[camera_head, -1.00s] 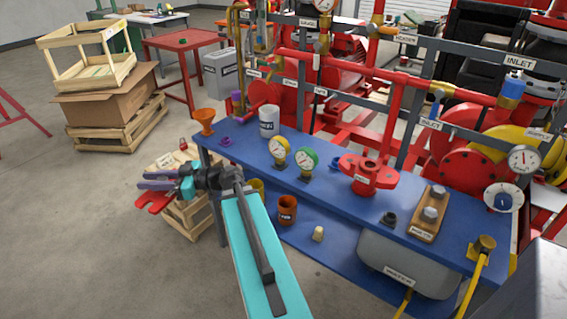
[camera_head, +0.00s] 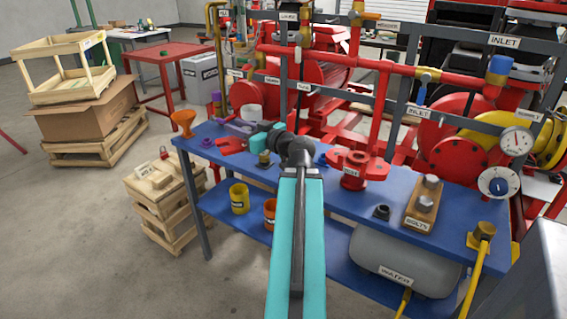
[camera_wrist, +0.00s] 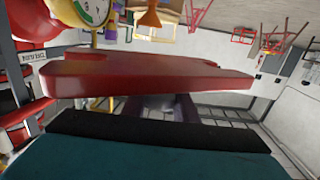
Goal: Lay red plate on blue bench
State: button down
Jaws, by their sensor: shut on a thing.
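The red plate (camera_head: 231,146) is held out by my gripper (camera_head: 243,128) over the left part of the blue bench (camera_head: 396,184). It looks a little above the bench top, but I cannot tell the exact gap. In the wrist view the plate (camera_wrist: 150,78) is a broad red slab across the picture, seen almost edge-on. The purple fingers (camera_wrist: 165,106) show under it and are shut on it. My arm hides part of the bench middle.
An orange funnel (camera_head: 183,122) and a purple ring (camera_head: 207,142) stand at the bench's left end. A red flanged fitting (camera_head: 352,167), a dark cap (camera_head: 381,211) and a bolt block (camera_head: 424,204) stand to the right. Bench top between fitting and block is partly bare.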

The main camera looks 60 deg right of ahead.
jog(key=s+d+r+m+g+h+b, duration=0.1)
jog(key=s+d+r+m+h+b, duration=0.1)
jog(key=s+d, duration=0.6)
jog(key=s+r+m+h, duration=0.1)
jog(key=s+h, duration=0.1)
jog(key=shift+s+d+h+b, duration=0.15)
jog(key=shift+d+h+b, duration=0.15)
jog(key=shift+b, duration=0.1)
jog(key=shift+d+r+p, duration=0.15)
jog(key=shift+r+p, duration=0.1)
jog(key=shift+p, duration=0.8)
jog(key=w+d+p, duration=0.1)
jog(key=p, duration=0.3)
jog(key=shift+p, duration=0.3)
jog(key=p, duration=0.8)
jog(key=shift+w+d+f, duration=0.2)
jog(key=shift+w+d, duration=0.1)
jog(key=shift+d, duration=0.1)
jog(key=w+d+f+p, duration=0.1)
jog(key=w+d, duration=0.6)
jog(key=d, duration=0.3)
jog(key=shift+w+f+p, duration=0.2)
jog(key=shift+p, duration=0.1)
jog(key=shift+d, duration=0.1)
jog(key=shift+w+d+f+p, duration=0.1)
jog(key=shift+d+f+p, duration=0.05)
jog(key=shift+f, duration=0.75)
jog(key=shift+w+d+f+p, duration=0.1)
jog(key=shift+d+f+p, duration=0.05)
jog(key=shift+f, duration=0.75)
